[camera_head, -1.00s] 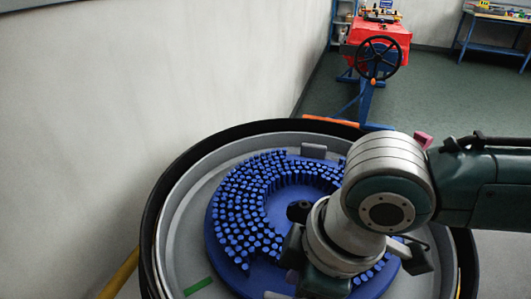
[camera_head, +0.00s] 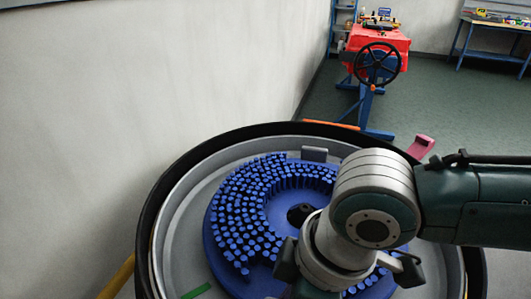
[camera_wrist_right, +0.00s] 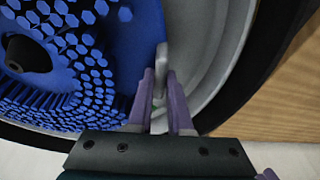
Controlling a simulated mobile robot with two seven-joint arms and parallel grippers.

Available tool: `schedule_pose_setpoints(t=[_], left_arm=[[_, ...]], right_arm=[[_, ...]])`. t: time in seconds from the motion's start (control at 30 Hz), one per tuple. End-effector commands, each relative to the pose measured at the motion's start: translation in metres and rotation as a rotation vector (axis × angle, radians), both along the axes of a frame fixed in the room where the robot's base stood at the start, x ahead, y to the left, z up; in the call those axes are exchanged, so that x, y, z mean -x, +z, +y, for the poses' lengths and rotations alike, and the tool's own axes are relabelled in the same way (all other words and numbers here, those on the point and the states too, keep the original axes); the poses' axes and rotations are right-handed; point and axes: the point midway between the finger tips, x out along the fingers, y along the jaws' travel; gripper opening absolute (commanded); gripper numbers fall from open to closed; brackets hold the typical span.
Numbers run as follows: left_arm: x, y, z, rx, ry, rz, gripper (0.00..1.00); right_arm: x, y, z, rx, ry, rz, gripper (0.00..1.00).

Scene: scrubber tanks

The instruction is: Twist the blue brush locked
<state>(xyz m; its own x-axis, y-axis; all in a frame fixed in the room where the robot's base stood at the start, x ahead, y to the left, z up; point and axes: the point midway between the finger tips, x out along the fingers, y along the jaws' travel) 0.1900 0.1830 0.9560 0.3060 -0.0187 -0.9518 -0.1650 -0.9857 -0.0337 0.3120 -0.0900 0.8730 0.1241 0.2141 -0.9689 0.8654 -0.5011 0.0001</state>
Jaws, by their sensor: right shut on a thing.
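The blue brush (camera_head: 240,215), a round disc with bristles and a dark hub (camera_head: 300,214), lies flat in the round grey tank (camera_head: 172,235). It also shows in the right wrist view (camera_wrist_right: 75,55). A grey tab (camera_head: 314,154) stands at its far edge. My right gripper reaches down over the brush's near right side; my wrist hides its fingers in the head view. In the right wrist view its purple fingers (camera_wrist_right: 162,85) are shut on an upright grey tab (camera_wrist_right: 162,58) at the brush's edge. My left gripper is not in view.
A black rim (camera_head: 160,195) surrounds the tank. A green mark (camera_head: 195,292) lies at the near left. A wall stands close on the left. A red machine with a black handwheel (camera_head: 377,63) and a workbench (camera_head: 495,30) are farther back. A pink piece (camera_head: 421,147) shows beyond the rim.

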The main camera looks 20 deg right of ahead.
Motion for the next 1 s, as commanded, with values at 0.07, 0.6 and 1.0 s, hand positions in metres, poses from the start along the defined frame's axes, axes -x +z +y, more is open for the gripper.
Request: schedule_pose_setpoints(t=[0.07,0.6,1.0], left_arm=[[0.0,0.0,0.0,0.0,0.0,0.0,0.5],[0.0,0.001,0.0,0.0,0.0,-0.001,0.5],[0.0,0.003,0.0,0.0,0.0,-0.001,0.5]], right_arm=[[0.0,0.0,0.0,0.0,0.0,0.0,0.0],[-0.005,0.003,0.002,-0.002,-0.01,-0.011,0.0],[-0.012,0.001,0.016,-0.002,-0.099,-0.004,0.0]])
